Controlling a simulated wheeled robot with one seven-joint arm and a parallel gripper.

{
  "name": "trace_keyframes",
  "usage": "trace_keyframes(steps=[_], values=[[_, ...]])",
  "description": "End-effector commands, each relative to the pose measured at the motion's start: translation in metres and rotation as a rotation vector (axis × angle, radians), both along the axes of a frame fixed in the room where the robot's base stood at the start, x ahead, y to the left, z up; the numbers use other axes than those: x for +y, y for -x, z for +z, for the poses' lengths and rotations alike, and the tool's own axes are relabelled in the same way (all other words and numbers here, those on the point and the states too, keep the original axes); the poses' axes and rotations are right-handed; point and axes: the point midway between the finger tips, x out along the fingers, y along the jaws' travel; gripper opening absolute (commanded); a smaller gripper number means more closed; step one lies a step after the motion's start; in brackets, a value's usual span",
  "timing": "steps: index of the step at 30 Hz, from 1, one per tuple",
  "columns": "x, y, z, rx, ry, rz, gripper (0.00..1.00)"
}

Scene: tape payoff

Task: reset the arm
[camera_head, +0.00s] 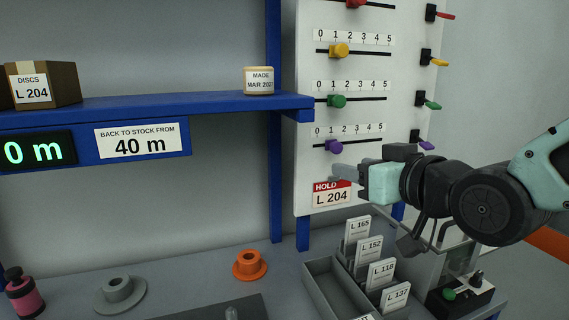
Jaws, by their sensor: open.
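My gripper (347,174) is at the right of the head view, at the end of my black and mint arm. It points left, in front of the lower part of a white slider panel (308,65). Its fingers are small and partly hidden in this view. They appear just above a red and white "HOLD L 204" card (332,194) on the panel. I see nothing held between them. Whether the fingers touch the panel, I cannot tell.
A grey tray (318,284) with several upright labelled cards stands below my gripper. A box with a green button (449,294) is at lower right. An orange spool (249,265) sits on the bench.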

Motion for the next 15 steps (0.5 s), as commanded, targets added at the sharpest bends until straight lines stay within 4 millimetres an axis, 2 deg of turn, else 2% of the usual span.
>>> trace_keyframes(steps=[1, 3, 5, 9, 12, 15], values=[[0.008, 0.01, -0.022, 0.099, 0.044, 0.024, 0.48], [0.017, 0.029, -0.053, 0.245, 0.114, 0.057, 0.48], [0.022, 0.048, -0.078, 0.369, 0.176, 0.085, 0.48], [0.024, 0.104, -0.128, 0.654, 0.336, 0.146, 0.48], [0.017, 0.147, -0.152, 0.84, 0.451, 0.182, 0.48], [0.007, 0.184, -0.165, 0.991, 0.553, 0.209, 0.48]])
